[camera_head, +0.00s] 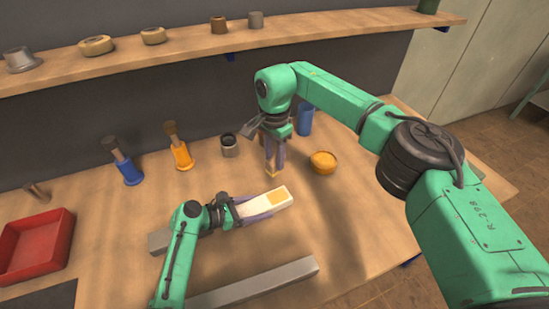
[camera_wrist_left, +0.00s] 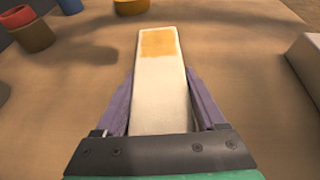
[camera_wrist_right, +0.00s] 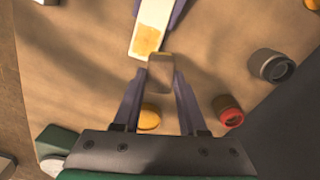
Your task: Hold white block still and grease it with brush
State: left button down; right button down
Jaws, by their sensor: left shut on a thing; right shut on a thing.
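The white block (camera_head: 255,206) is held low over the table, long and pale, with a yellow-orange grease patch near its far end. My left gripper (camera_head: 238,211) is shut on its near part; both fingers flank the block (camera_wrist_left: 160,95) in the left wrist view. My right gripper (camera_head: 273,158) is shut on the brush (camera_wrist_right: 160,72), beyond the block's greased end. The brush's yellowish tip (camera_head: 271,175) points down in the head view. The left wrist view shows no brush over the block, so they look apart. The greased end (camera_wrist_right: 147,41) also shows in the right wrist view.
An orange bowl (camera_head: 323,162) stands right of my right gripper, near a blue cup (camera_head: 305,120). A dark-rimmed can (camera_head: 230,146), orange holder (camera_head: 181,155) and blue holder (camera_head: 128,170) stand left. A grey bar (camera_head: 255,283) lies in front; a red tray (camera_head: 37,245) is far left.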

pick_arm(q)
grip_release()
jog(key=shift+a, duration=0.1)
jog(key=v, duration=1.2)
jog(key=shift+f, duration=0.1)
